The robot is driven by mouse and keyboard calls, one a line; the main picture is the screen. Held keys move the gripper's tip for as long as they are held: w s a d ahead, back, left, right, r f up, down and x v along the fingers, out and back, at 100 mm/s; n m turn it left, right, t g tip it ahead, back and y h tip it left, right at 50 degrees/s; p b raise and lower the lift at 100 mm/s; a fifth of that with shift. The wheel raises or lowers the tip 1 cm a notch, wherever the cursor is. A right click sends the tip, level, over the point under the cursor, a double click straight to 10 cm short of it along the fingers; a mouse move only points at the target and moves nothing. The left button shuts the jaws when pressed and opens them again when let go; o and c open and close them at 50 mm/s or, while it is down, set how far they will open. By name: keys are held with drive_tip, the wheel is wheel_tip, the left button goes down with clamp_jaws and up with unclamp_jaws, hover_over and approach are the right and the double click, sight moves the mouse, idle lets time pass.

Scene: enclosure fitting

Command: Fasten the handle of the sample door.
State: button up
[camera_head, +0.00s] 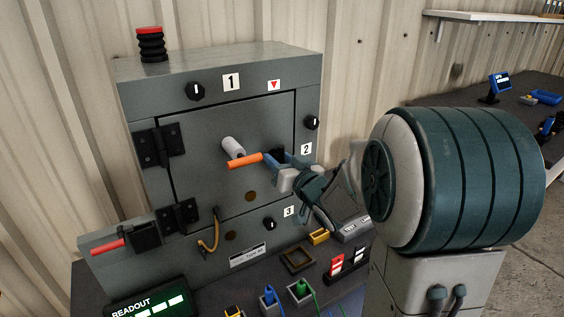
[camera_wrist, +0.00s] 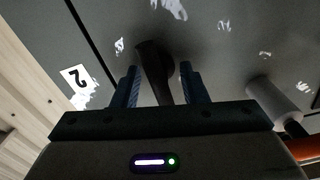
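The grey sample door (camera_head: 190,180) sits in the grey enclosure, looking flush with its front, with dark hinges on its left. A pale cylinder (camera_head: 232,147) stands out from the door, with an orange bar (camera_head: 245,161) just in front; both also show at the right of the wrist view. My gripper (camera_head: 278,158) is at the door's right side, near label 2. In the wrist view, a dark lever (camera_wrist: 153,65) lies between my two blue fingers, with gaps beside it, so the gripper looks open around it. My gripper hides this lever in the head view.
Black knobs (camera_head: 195,91) surround the door. A red-handled lever (camera_head: 107,246) sticks out at the lower left and a yellow-brown loop (camera_head: 210,238) hangs below the door. Coloured connectors, switches and a readout (camera_head: 150,304) crowd the bench in front.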

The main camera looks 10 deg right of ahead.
drive_tip(key=b+v, duration=0.6)
drive_tip(key=v, duration=0.8)
drive_tip(key=shift+w, duration=0.1)
drive_tip(key=w+d+r+m+g+h+p, duration=0.1)
drive_tip(key=d+r+m+g+h+p, duration=0.15)
drive_tip(key=h+p, duration=0.3)
drive_tip(key=s+a+g+p, duration=0.3)
drive_tip(key=s+g+p, duration=0.2)
drive_tip(key=s, duration=0.3)
drive_tip(key=s+a+n+g+p, duration=0.1)
drive_tip(key=s+a+g+p, duration=0.2)
drive_tip(key=s+g+p, duration=0.3)
drive_tip(key=shift+s+a+f+g, duration=0.2)
drive_tip(key=shift+s+a+g, duration=0.25)
drive_tip(key=shift+s, duration=0.45)
drive_tip(key=shift+d, duration=0.1)
